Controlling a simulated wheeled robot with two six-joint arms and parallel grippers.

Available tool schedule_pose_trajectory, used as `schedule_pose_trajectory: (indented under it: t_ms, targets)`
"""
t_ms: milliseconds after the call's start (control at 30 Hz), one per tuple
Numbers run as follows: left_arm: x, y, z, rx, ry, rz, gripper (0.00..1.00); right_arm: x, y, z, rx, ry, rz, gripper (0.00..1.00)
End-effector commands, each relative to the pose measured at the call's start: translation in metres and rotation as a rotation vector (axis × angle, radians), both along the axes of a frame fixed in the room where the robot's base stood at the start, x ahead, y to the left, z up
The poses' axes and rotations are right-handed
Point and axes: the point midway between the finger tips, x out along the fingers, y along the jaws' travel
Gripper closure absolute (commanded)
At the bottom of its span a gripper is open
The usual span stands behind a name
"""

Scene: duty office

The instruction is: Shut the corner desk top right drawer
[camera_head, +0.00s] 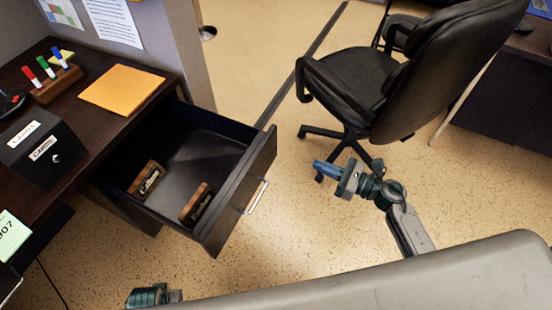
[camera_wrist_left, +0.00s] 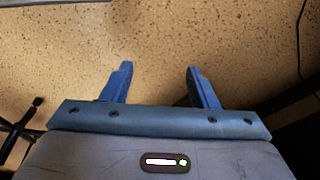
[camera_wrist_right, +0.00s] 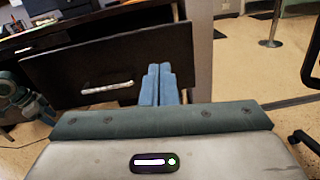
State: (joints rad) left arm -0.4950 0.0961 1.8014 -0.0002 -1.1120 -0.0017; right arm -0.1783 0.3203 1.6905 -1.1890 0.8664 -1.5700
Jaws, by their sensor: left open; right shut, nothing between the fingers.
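The corner desk's top right drawer (camera_head: 243,190) is pulled far out, with a dark front and a silver handle (camera_head: 257,196). Two wood-and-black name blocks (camera_head: 147,178) lie inside it. My right gripper (camera_head: 322,168) is shut and empty, to the right of the drawer front and apart from it in the head view. In the right wrist view the blue fingers (camera_wrist_right: 158,84) overlap the right part of the drawer front (camera_wrist_right: 100,62), right of its handle (camera_wrist_right: 107,88). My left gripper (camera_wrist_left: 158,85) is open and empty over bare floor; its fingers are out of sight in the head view.
A black office chair (camera_head: 365,90) stands behind my right gripper. The desk top (camera_head: 100,115) holds an orange folder (camera_head: 122,88), a marker holder (camera_head: 56,83) and a black box (camera_head: 42,147). A grey partition (camera_head: 180,45) rises behind the drawer. Speckled floor between drawer and chair is clear.

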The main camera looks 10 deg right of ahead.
Motion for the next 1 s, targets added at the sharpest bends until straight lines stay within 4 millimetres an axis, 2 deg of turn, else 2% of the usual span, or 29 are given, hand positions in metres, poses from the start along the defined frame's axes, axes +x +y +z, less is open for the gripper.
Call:
schedule_pose_trajectory:
  t_ms: [133,267,700,1000]
  targets:
    - [0.000,-0.001,0.004,0.000,0.001,-0.001,0.46,-0.002,0.009,0.007,-0.066,-0.074,0.044,1.00]
    - [-0.004,0.000,-0.005,-0.001,0.010,0.002,0.46,0.007,0.021,0.010,-0.063,-0.075,0.041,1.00]
    - [-0.034,0.006,-0.069,-0.004,0.047,0.011,0.46,0.060,0.093,0.010,-0.059,-0.070,0.041,1.00]
    - [-0.047,0.010,-0.092,-0.004,0.049,0.014,0.46,0.077,0.117,0.008,-0.063,-0.069,0.041,1.00]
